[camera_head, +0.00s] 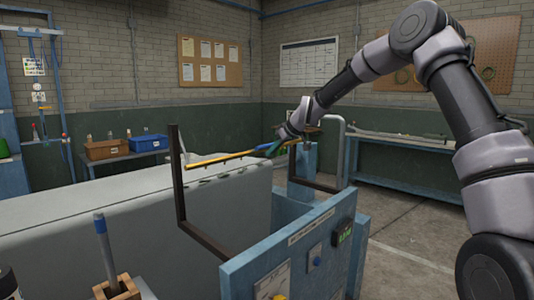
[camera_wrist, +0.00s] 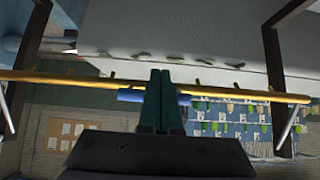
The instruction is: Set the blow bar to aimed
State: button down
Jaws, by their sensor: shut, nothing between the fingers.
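The blow bar is a thin yellow bar (camera_head: 222,158) held between two dark upright posts above a long pale grey surface. It carries a blue sleeve (camera_head: 271,149) near my gripper. In the wrist view the yellow bar (camera_wrist: 70,79) runs across the whole picture with short nozzle stubs, and the blue sleeve (camera_wrist: 130,96) shows at its middle. My gripper (camera_wrist: 160,74) is shut and empty, its dark green fingers crossing in front of the bar and sleeve. Whether they touch cannot be told. The fingers hide part of the sleeve.
Several small dark green pieces (camera_wrist: 175,57) lie on the grey surface (camera_head: 110,225). A blue panel (camera_head: 265,250) with labels and a small display (camera_head: 343,233) stands in front. A blue-capped stick (camera_head: 103,245) rises at left front. Open floor (camera_head: 415,235) lies to the right.

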jog(key=s+d, duration=0.4)
jog(key=d, duration=0.1)
jog(key=shift+d+f, duration=0.15)
jog(key=shift+d, duration=0.15)
jog(key=shift+s+d, duration=0.1)
jog(key=shift+s, duration=0.05)
